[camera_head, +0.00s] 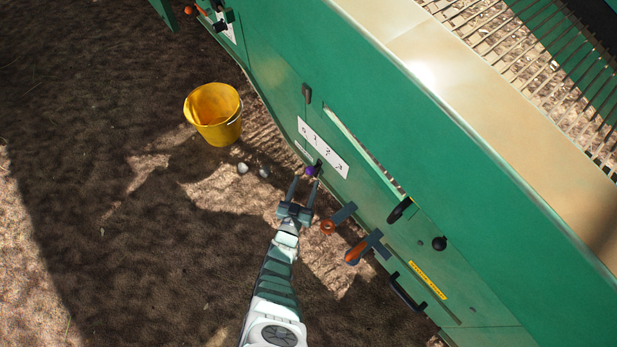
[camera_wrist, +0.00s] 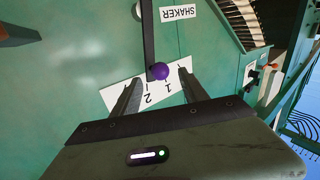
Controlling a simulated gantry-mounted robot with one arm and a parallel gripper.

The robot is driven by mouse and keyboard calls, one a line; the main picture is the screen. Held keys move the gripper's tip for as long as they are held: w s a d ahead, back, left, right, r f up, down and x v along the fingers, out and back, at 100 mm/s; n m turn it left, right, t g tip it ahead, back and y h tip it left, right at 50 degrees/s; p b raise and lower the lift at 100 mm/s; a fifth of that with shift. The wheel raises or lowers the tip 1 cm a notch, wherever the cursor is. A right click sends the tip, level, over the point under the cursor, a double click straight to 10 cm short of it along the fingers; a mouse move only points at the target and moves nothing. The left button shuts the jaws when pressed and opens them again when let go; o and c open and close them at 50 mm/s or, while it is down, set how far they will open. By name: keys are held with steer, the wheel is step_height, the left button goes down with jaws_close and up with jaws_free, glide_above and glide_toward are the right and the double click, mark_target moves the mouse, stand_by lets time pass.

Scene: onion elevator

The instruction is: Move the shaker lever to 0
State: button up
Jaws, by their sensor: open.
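The shaker lever is a dark bar (camera_wrist: 149,40) with a purple knob (camera_wrist: 159,71) at its end, beside the SHAKER label (camera_wrist: 180,14). The knob lies at the edge of the white number plate (camera_wrist: 115,95), near the 1 and 2; I cannot tell its exact reading. In the head view the purple knob (camera_head: 310,171) is beside the number plate (camera_head: 322,147), marked 0 to 3. My gripper (camera_head: 305,181) is open, with one finger on each side of the knob. In the wrist view the fingers (camera_wrist: 159,80) appear apart from it and hide parts of the plate.
The green machine wall (camera_head: 390,130) fills the right side. An orange-red handle (camera_head: 355,252), a round orange part (camera_head: 327,227) and black knobs (camera_head: 439,243) are to the right of my gripper. A yellow bucket (camera_head: 213,115) stands on the soil at left, with small pale objects (camera_head: 243,168) nearby.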

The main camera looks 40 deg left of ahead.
mark_target(312, 173)
steer(key=b+x, duration=0.1)
steer(key=x, duration=0.3)
jaws_close()
stand_by(0.5)
stand_by(0.9)
